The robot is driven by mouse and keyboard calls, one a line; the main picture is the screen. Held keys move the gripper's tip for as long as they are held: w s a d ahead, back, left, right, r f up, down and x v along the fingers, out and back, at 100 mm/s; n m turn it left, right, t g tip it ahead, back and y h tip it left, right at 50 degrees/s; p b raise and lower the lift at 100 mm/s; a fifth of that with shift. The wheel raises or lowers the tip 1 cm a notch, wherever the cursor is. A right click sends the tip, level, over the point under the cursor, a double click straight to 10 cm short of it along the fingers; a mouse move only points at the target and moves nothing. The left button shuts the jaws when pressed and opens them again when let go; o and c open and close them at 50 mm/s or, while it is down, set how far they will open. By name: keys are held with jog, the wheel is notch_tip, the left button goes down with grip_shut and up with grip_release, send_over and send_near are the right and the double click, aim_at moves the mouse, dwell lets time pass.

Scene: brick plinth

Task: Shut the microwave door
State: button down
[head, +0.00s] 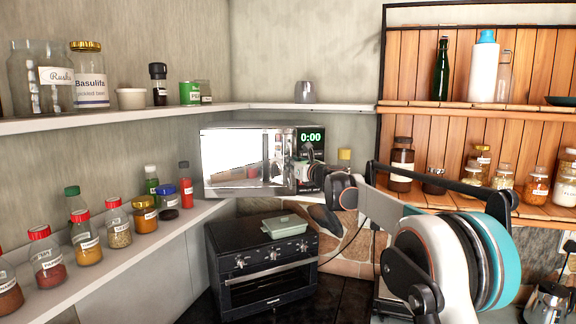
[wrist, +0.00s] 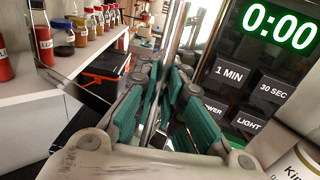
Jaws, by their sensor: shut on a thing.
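The microwave (head: 311,141) stands at the back corner on the lower shelf, with its mirror-like door (head: 232,158) facing me and a lit 0:00 display at its right. The door looks nearly in line with the front; I cannot tell whether a small gap remains. My gripper (head: 306,170) is at the door's right edge, by the control panel. In the wrist view its teal-padded fingers (wrist: 167,100) are closed around the upright metal door handle (wrist: 177,35). The control panel (wrist: 262,75) is just right of the fingers. My gripper hides the lower handle.
A black toaster oven (head: 265,272) with a pale green dish (head: 284,225) on top stands below the microwave. Spice jars (head: 118,222) line the left shelf. A wooden rack (head: 440,120) with bottles and jars is at the right, behind my arm.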

jog(key=shift+w+p, duration=0.35)
jog(key=shift+w, duration=1.35)
jog(key=shift+r, duration=0.1)
jog(key=c, duration=2)
grip_release()
jog(key=shift+w, duration=0.1)
jog(key=v, duration=1.2)
